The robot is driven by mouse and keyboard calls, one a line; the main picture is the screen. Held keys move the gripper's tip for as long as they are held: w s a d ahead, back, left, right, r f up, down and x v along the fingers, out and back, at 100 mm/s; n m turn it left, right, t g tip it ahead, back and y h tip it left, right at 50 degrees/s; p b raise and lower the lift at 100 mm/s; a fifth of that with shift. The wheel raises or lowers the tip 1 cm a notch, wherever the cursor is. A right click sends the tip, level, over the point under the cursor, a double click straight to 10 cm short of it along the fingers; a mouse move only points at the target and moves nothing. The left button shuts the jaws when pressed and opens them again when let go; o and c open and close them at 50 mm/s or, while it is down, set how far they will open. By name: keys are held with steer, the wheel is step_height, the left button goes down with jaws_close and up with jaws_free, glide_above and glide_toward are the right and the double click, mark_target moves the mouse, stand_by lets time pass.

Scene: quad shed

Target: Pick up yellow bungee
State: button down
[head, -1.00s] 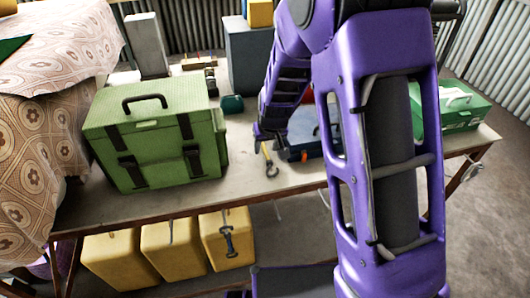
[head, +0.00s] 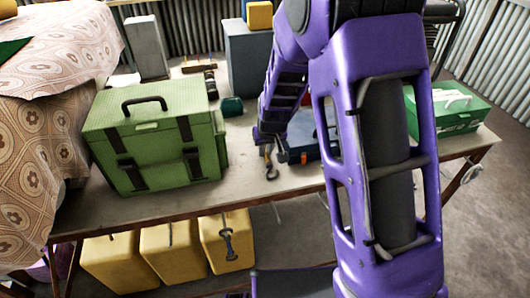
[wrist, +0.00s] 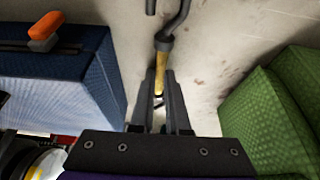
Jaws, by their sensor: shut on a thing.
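The yellow bungee (wrist: 161,64) lies between the two dark fingers of my gripper (wrist: 161,82) in the wrist view. Its dark metal hook sticks out beyond the fingertips. In the head view the bungee's hook (head: 271,172) shows just below my gripper (head: 266,142), near the front of the workbench top. My gripper is shut on the bungee. Most of the yellow cord is hidden by the fingers. I cannot tell whether the bungee touches the bench.
A green case (head: 155,135) stands left of my gripper, and a blue fabric box (head: 300,155) close on its right. A green toolbox (head: 445,108) is at the bench's right end. Yellow containers (head: 170,252) stand below. Bare workbench top (head: 235,180) lies in front.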

mark_target(266, 155)
step_height(266, 155, up, 10)
steer(key=p, duration=0.1)
steer(key=shift+p, duration=0.35)
stand_by(0.4)
